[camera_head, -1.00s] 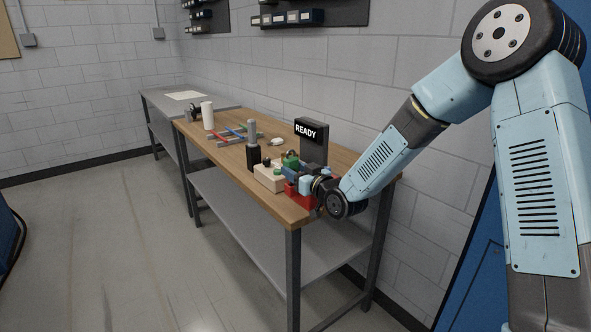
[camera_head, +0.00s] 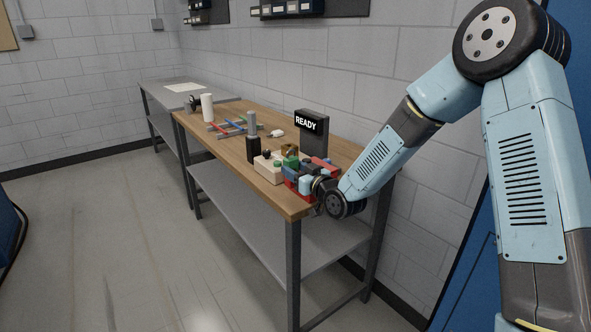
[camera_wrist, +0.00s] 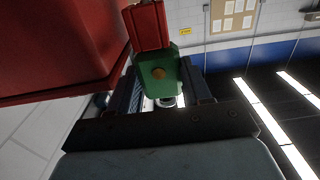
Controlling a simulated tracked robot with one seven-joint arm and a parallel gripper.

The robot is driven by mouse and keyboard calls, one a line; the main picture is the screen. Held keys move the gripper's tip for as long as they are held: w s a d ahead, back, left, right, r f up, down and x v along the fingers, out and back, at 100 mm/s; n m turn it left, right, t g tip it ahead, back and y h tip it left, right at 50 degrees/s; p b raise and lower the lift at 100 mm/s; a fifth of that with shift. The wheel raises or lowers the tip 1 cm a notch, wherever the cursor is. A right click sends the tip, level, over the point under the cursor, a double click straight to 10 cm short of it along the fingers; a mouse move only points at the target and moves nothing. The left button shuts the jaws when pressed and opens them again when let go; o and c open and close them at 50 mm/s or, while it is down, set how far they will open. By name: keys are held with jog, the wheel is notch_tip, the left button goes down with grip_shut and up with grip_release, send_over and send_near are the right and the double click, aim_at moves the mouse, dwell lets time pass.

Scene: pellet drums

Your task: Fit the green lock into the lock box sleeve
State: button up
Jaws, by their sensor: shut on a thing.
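A large red box-like body (camera_wrist: 55,45) fills the upper left, beside the gripper. In the head view my gripper (camera_head: 300,180) is low among red and blue parts at the table's near right end, and its fingers are mostly hidden. I cannot make out which part is the lock box sleeve.
On the wooden table (camera_head: 232,150) stand a cream box (camera_head: 268,171) with a green button, a black block (camera_head: 253,150), a grey cylinder (camera_head: 251,123) and a READY sign (camera_head: 311,124). Crossed coloured bars (camera_head: 232,128) lie farther back. The front floor is clear.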

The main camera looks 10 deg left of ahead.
jog(key=o, duration=1.3)
jog(key=shift+s+d, duration=0.1)
jog(key=shift+d, duration=0.05)
jog(key=v, duration=1.3)
jog(key=shift+s+d, duration=0.1)
jog(key=shift+d, duration=0.1)
